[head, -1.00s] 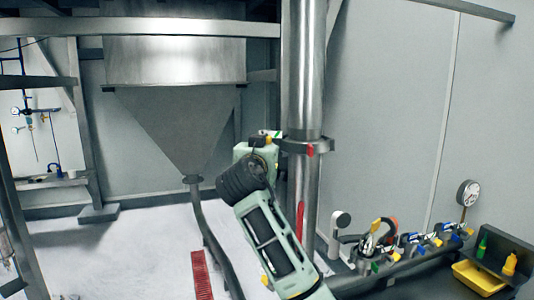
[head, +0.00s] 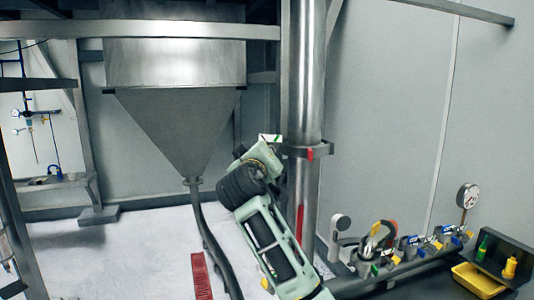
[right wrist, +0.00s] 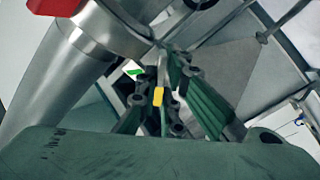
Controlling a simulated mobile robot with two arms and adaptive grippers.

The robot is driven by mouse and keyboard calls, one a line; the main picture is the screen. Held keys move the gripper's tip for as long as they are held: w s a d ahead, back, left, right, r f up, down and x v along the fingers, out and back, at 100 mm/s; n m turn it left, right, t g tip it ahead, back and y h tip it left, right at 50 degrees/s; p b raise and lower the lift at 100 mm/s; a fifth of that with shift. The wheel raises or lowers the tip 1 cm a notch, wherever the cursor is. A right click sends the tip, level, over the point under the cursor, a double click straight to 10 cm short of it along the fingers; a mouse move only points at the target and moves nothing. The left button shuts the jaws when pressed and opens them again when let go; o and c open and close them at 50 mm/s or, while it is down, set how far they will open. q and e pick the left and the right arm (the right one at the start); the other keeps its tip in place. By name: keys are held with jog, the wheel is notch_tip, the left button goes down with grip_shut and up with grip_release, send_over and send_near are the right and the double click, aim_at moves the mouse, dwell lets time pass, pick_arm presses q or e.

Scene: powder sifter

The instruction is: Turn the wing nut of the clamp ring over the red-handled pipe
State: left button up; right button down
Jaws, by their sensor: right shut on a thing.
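The steel pipe (head: 304,75) stands upright, with a dark clamp ring (head: 322,150) around it and a red piece (head: 310,154) on the ring's front. A red strip (head: 299,220) shows lower on the pipe. My right gripper (right wrist: 160,88) is at the left side of the ring; in the head view my arm hides its fingers. In the right wrist view the fingers are closed around a small piece, with yellow (right wrist: 158,96) showing between them. I take this piece for the wing nut; its shape is mostly hidden. The pipe (right wrist: 45,80) passes close on the left there. My left gripper is out of view.
A steel hopper (head: 175,120) hangs left of the pipe, with a dark hose (head: 205,230) below it. Several coloured valves (head: 410,245) and a gauge (head: 467,195) line the lower right, beside a yellow tray (head: 475,280). A red grate (head: 201,275) lies on the pale floor.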

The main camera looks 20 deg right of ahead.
dwell(0.4)
jog(key=c, duration=1.9)
grip_release()
jog(key=v, duration=1.2)
jog(key=shift+f, duration=0.1)
